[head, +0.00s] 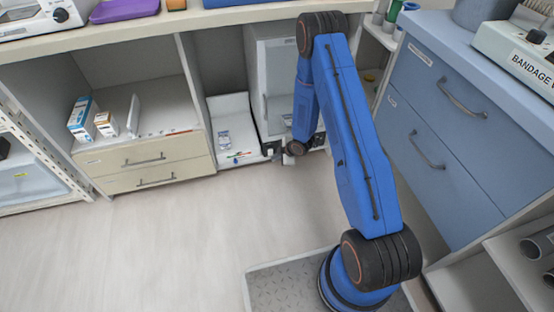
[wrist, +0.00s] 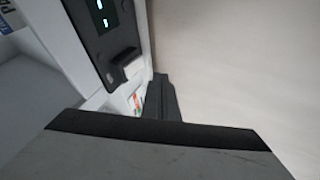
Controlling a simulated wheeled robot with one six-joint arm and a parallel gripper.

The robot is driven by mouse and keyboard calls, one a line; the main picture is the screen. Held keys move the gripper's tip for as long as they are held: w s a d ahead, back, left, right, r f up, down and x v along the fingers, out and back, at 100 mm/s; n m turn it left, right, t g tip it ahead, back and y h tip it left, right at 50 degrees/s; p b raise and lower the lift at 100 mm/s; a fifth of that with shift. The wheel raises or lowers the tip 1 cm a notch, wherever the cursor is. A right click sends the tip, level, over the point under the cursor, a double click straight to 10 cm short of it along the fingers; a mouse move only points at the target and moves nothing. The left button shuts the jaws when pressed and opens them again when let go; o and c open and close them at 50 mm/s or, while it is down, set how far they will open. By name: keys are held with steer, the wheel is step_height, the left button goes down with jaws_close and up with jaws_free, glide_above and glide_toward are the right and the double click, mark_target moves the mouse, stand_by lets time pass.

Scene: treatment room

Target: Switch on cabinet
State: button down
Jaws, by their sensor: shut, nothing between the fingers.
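A pale grey cabinet (head: 262,60) stands under the back counter in the head view, partly hidden by my arm. In the wrist view a dark control panel (wrist: 90,32) on a white edge shows small lit marks. A dark raised switch or knob (wrist: 122,68) sits at the panel's lower end. Its position is unclear. My gripper (wrist: 160,82) is shut and empty, its dark fingers just right of and below the switch. I cannot tell whether they touch it. In the head view my gripper (head: 284,157) is low in front of the cabinet, small and partly hidden.
A white tray-like compartment (head: 230,118) with small items lies left of the cabinet. Beige drawers (head: 145,170) and a shelf with boxes (head: 84,120) stand further left. Blue drawers (head: 440,120) stand close on the right. The floor (head: 170,240) at front left is clear.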

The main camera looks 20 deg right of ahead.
steer(key=v, duration=1)
